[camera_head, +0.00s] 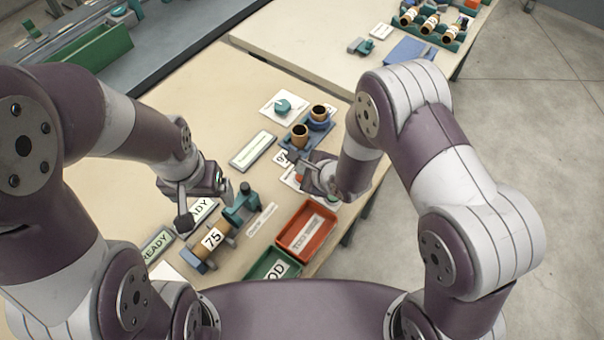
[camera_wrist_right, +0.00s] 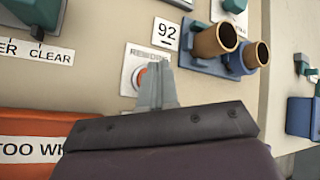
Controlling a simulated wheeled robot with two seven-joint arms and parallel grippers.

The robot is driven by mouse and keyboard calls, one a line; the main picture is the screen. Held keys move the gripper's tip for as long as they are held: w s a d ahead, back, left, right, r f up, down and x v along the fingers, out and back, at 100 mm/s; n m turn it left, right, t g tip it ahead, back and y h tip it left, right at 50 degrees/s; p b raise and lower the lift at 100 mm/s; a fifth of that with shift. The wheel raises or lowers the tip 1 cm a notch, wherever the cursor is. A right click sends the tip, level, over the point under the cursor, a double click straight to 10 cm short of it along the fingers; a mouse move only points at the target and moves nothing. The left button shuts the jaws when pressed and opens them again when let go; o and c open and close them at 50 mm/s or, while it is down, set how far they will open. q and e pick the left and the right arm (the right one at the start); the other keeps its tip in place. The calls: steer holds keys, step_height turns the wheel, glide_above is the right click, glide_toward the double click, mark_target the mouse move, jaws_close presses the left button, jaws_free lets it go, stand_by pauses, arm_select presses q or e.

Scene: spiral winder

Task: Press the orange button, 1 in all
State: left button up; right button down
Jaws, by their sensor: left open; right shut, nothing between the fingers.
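The orange button (camera_wrist_right: 141,76) sits on a pale square plate (camera_wrist_right: 133,62) in the right wrist view, partly hidden by my fingers. In the head view a sliver of the orange button (camera_head: 299,178) shows beside my right gripper (camera_head: 308,168). My right gripper (camera_wrist_right: 158,68) is shut with nothing between its fingers. Its fingertips appear over the right edge of the button in the wrist view; I cannot tell whether they touch it.
A winder with a brown roll (camera_head: 213,239) marked 75 stands near the left gripper. A red bin (camera_head: 306,236) and a green bin (camera_head: 268,266) are at the near edge. A blue holder (camera_wrist_right: 190,62) with two brown cups (camera_wrist_right: 214,41) stands close to the button plate.

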steer(key=shift+f, duration=0.1)
stand_by(0.7)
steer(key=shift+f, duration=0.35)
steer(key=shift+f+b, duration=0.45)
stand_by(0.6)
steer(key=shift+r, duration=0.15)
steer(key=shift+r+p, duration=0.75)
steer(key=shift+p, duration=0.15)
step_height(320, 180, up, 5)
steer(key=p, duration=0.5)
stand_by(0.6)
